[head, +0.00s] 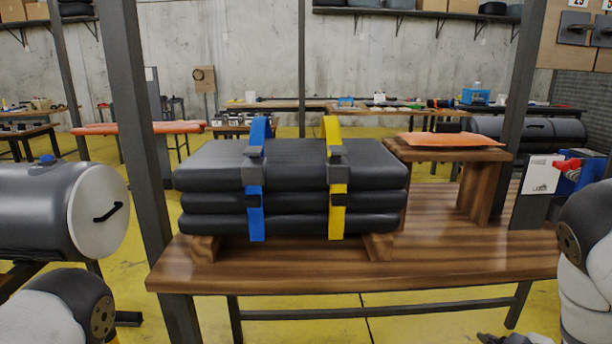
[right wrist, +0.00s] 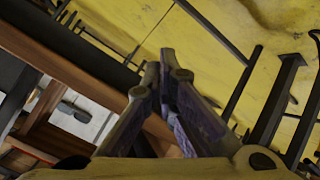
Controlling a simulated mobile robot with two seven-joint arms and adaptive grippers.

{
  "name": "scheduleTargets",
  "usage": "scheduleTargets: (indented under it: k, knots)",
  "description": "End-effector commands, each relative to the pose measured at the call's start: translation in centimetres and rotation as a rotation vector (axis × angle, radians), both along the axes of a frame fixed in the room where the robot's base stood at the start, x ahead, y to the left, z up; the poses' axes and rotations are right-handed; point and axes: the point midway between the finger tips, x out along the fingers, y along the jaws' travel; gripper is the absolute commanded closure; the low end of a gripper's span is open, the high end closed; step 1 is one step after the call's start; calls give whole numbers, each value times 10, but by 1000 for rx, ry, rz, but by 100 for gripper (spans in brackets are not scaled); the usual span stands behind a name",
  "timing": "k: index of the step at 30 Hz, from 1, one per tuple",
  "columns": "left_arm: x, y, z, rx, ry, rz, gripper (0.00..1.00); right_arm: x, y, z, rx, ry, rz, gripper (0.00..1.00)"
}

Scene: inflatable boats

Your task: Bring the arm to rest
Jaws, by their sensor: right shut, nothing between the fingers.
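My right gripper (right wrist: 165,78) shows in the right wrist view with its two fingers together and nothing between them. It points down past the wooden table edge, with the yellow floor beyond. In the head view my right arm enters at the right edge, beside the table's right end. A dark piece at the bottom edge there may be part of this gripper. My left arm shows only as a joint at the lower left, and its gripper is out of view. A dark folded boat bundle (head: 290,172) sits on wooden blocks, with a blue strap (head: 256,215) and a yellow strap (head: 337,215) around it.
The wooden table (head: 330,279) has a bare front strip. A raised wooden stand (head: 440,154) holds an orange sheet (head: 450,140). A dark post (head: 134,110) rises at the table's left, near a grey cylinder (head: 30,207). A white-labelled panel (head: 540,181) stands near my right arm.

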Motion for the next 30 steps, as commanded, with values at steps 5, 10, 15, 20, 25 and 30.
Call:
scheduleTargets:
  k: [5, 10, 15, 20, 25, 30]
  knots:
    - [1, 0, 1, 0, -3, 0, 100, -139, 49, -100, 184, 389, -249, 100]
    - [1, 0, 1, 0, -5, 0, 100, -291, 101, -137, 280, 767, -477, 100]
    - [1, 0, 2, 0, -6, 0, 100, -398, 137, -127, 298, 1037, -628, 100]
    - [2, 0, 2, 0, -6, -1, 100, -431, 147, -117, 296, 1125, -677, 100]
    - [1, 0, 2, 0, -5, -1, 100, -432, 147, -117, 295, 1126, -678, 100]
    - [1, 0, 2, 0, -5, -1, 100, -431, 147, -118, 295, 1125, -676, 100]
